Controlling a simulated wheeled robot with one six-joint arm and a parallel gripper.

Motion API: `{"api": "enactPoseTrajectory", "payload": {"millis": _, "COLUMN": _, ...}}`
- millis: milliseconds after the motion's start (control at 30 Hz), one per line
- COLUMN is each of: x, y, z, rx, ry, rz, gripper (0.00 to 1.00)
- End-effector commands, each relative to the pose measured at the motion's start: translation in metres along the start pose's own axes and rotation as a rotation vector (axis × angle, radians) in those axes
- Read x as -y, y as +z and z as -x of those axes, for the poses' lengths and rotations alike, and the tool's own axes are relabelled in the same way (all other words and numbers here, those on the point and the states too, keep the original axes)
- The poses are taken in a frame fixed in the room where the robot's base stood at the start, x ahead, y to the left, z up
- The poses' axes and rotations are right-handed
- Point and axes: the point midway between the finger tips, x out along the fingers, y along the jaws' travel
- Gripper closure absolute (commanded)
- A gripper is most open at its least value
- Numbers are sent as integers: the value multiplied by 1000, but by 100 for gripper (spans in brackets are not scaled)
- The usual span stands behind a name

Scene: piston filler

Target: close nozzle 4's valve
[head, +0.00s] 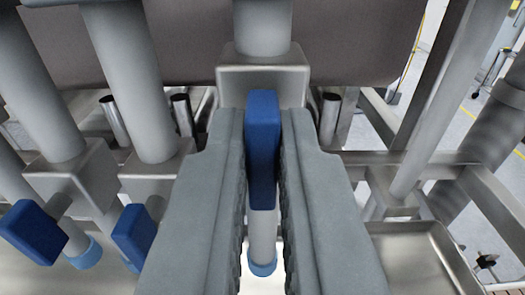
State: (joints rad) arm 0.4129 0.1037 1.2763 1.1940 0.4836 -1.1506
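A blue valve handle (263,150) stands in the middle of the head view, in front of a square metal valve block under a grey pipe. It runs upright in the picture. My gripper (263,125) has one grey finger on each side of the handle, and the handle fills the gap between them. The fingers look shut on it. The nozzle tube (262,235) with a light-blue tip shows below the handle, between the fingers. No number shows on this nozzle. The fingers hide part of the valve block and what lies beside the tube.
Two more nozzles with tilted blue handles, one (33,232) at the far left and one (134,236) nearer, stand left of my gripper. A metal tray (425,250) and frame bars (440,100) are at the right. A large grey tank (180,45) spans the top.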

Motion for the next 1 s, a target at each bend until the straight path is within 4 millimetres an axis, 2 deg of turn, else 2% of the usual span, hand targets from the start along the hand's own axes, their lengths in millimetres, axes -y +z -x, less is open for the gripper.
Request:
{"api": "enactPoseTrajectory", "payload": {"millis": 267, "x": 0, "y": 0, "z": 0, "rx": 0, "ry": 0, "rz": -39, "gripper": 100}}
{"api": "enactPoseTrajectory", "payload": {"millis": 467, "x": -1, "y": 0, "z": 0, "rx": 0, "ry": 0, "rz": -145, "gripper": 100}}
{"api": "enactPoseTrajectory", "payload": {"millis": 1000, "x": -3, "y": 1, "z": 0, "rx": 0, "ry": 0, "rz": -641, "gripper": 100}}
